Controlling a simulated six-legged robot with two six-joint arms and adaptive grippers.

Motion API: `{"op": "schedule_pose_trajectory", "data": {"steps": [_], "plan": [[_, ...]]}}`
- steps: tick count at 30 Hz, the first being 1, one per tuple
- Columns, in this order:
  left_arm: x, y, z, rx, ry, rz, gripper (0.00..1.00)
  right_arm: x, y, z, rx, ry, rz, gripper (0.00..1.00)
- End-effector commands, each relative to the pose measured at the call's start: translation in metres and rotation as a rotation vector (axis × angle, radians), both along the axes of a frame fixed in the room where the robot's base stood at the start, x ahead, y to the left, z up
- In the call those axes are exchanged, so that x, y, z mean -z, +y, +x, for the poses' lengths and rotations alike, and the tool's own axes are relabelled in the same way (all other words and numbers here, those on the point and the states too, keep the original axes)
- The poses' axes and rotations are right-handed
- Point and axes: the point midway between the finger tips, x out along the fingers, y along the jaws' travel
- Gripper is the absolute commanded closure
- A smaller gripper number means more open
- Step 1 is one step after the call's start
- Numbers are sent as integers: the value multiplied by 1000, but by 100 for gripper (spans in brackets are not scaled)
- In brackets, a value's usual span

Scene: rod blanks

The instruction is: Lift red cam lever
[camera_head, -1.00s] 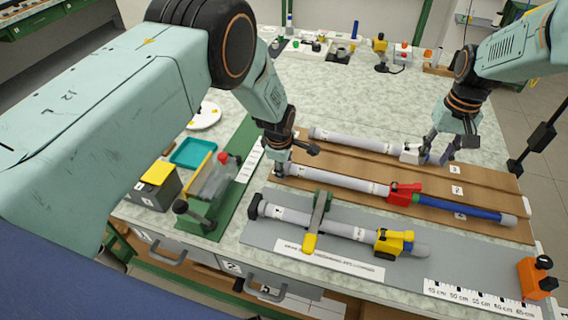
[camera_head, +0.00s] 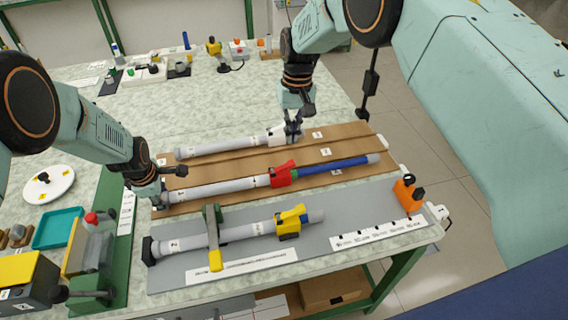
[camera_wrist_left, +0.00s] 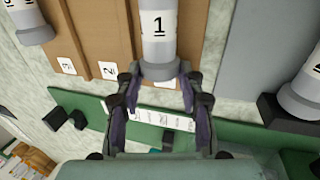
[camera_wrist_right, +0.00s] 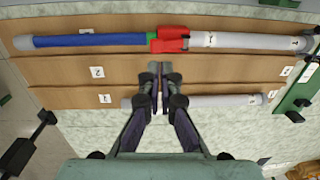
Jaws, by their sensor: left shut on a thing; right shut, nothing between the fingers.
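The red cam lever (camera_head: 281,175) sits on the middle rod (camera_head: 225,187), beside the rod's blue section. It also shows in the right wrist view (camera_wrist_right: 170,39) and looks closed down along the rod. My left gripper (camera_head: 162,196) is shut on the plain grey end of this rod, marked 1; the left wrist view shows the rod's end (camera_wrist_left: 158,68) between the fingers. My right gripper (camera_head: 293,132) is shut and empty, near the white fitting of the back rod. In the right wrist view it (camera_wrist_right: 160,85) is apart from the red lever.
The back rod (camera_head: 220,147) lies on the brown board (camera_head: 310,150). A front rod (camera_head: 240,232) with a yellow lever (camera_head: 291,222) lies on the grey mat (camera_head: 345,212), under a green clamp (camera_head: 213,238). An orange block (camera_head: 408,195) stands at right.

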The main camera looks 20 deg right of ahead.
Motion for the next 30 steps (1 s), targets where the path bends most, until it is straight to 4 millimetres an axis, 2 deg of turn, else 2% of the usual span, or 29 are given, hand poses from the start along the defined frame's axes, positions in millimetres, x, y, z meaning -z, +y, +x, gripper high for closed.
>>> {"op": "schedule_pose_trajectory", "data": {"steps": [3, 9, 18, 24, 30], "plan": [[1, 0, -1, -1, 3, 0, 100, 18, -7, 3, 231, 68, 102, 100], [1, 0, -1, -1, 4, 0, 100, 40, -23, 8, 661, 229, 288, 100], [2, 0, -2, -1, 4, 0, 100, 55, -70, 4, 1182, 503, 513, 100], [2, 0, -2, -1, 4, 0, 100, 53, -97, -5, 1373, 642, 599, 100], [2, 0, -2, -1, 5, 0, 100, 50, -107, -10, 1435, 697, 627, 100]]}}
